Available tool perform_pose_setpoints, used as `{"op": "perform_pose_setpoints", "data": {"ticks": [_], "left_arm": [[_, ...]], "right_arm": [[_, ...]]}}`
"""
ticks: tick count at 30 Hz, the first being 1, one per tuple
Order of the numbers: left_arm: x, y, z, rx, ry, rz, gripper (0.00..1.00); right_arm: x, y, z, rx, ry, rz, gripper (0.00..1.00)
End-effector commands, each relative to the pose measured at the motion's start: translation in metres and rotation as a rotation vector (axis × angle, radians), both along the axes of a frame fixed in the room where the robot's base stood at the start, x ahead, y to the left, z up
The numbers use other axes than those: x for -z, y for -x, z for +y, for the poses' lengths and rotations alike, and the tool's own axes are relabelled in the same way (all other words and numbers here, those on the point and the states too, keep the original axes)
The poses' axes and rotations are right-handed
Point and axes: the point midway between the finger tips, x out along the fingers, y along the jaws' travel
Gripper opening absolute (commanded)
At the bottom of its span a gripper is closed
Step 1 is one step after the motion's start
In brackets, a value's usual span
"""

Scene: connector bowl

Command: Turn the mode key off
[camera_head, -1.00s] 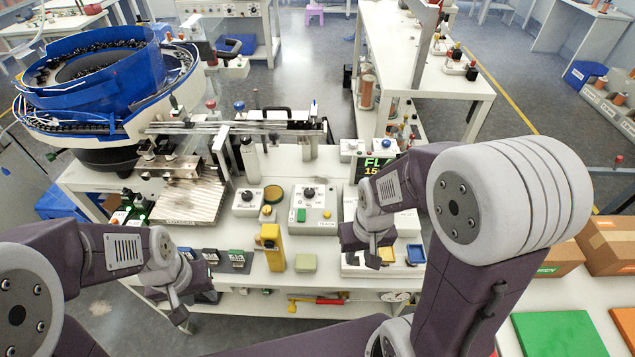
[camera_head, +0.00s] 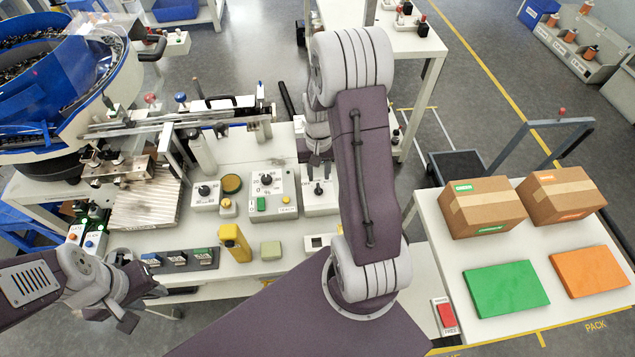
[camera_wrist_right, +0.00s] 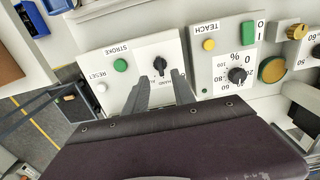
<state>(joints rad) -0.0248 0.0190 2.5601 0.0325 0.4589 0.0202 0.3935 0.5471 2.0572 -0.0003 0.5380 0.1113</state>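The mode key looks to be the black turn knob (camera_wrist_right: 160,64) on the white box with the STROKE and RESET buttons; a label like HAND is beside it. In the head view the black knob (camera_head: 318,188) stands on the right-hand control box (camera_head: 312,207). My right gripper (camera_wrist_right: 161,92) is open, its two fingers apart and pointing at the knob. In the head view this right gripper (camera_head: 319,166) is just behind and above the knob; contact cannot be told. My left gripper (camera_head: 143,308) is open and empty by the bench's front left.
The TEACH box (camera_wrist_right: 224,70) with its percent dial (camera_wrist_right: 237,75) stands beside the key's box. A yellow upright piece (camera_head: 234,243) stands at the bench front.

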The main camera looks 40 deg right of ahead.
Motion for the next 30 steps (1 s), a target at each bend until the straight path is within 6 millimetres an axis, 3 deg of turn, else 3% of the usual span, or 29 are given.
{"op": "perform_pose_setpoints", "data": {"ticks": [3,9,19,23,30], "left_arm": [[-0.001,0.000,0.000,0.000,0.000,0.000,0.36],[-0.002,0.000,0.000,0.000,0.000,0.000,0.36],[-0.002,0.000,0.000,0.000,0.000,0.000,0.36],[-0.002,0.000,0.000,0.000,0.000,0.000,0.36],[-0.003,0.000,0.000,0.000,0.000,0.000,0.36]], "right_arm": [[0.027,0.001,0.001,-0.001,-0.002,0.006,0.31],[0.057,0.001,0.001,-0.001,-0.001,0.002,0.31],[0.065,0.000,0.000,-0.001,0.000,-0.001,0.31],[0.064,0.000,0.000,-0.001,0.000,-0.001,0.00],[0.064,0.000,0.000,-0.005,0.000,-0.001,0.00]]}}
